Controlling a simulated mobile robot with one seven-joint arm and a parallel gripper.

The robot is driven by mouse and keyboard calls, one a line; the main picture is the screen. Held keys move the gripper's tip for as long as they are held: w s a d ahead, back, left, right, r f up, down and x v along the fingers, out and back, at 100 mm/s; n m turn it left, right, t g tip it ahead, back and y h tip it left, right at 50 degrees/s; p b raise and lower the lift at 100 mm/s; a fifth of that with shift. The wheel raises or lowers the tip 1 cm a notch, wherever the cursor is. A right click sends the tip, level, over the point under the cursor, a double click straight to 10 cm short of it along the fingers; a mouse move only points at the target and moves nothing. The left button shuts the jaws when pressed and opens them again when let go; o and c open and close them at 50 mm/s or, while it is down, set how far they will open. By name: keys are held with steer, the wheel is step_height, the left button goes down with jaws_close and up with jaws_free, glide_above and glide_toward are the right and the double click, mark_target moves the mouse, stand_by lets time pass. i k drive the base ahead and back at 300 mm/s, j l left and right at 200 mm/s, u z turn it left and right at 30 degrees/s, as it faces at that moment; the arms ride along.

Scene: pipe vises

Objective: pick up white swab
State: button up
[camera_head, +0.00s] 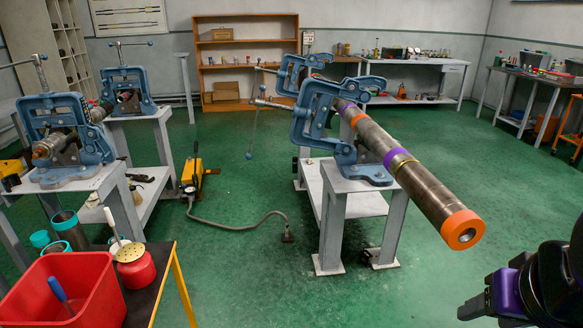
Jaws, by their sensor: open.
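A thin white-tipped stick that looks like the white swab (112,225) stands up, slightly tilted, at the lower left. Its lower end meets a red pot (137,272) with a perforated tan lid (131,252); how it is held there is too small to tell. My gripper (474,307) is at the lower right edge, dark and partly cut off. It is open and far from the swab, with nothing visible in it.
A red bin (90,293) with a blue-handled tool stands beside the pot on a dark table with a yellow edge (183,290). Pipe vises on grey stands hold a long pipe (425,192) jutting toward me. A yellow pump (195,177) and hose lie on open green floor.

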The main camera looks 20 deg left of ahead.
mark_target(118, 245)
steer(key=i+j+u, duration=0.15)
steer(key=i+u, duration=0.6)
steer(key=i, duration=0.15)
steer(key=i+u, duration=0.3)
steer(key=i, duration=0.2)
steer(key=i+l+u, duration=0.3)
steer(key=i, duration=0.2)
steer(key=i+u, duration=0.2)
steer(key=u, duration=0.2)
steer(key=i+l+u, duration=0.15)
steer(key=u, duration=0.25)
steer(key=i+l+u, duration=0.15)
steer(key=u, duration=0.25)
steer(key=i+l+u, duration=0.1)
steer(key=u, duration=0.3)
steer(key=l+u, duration=0.4)
steer(key=i+j, duration=0.05)
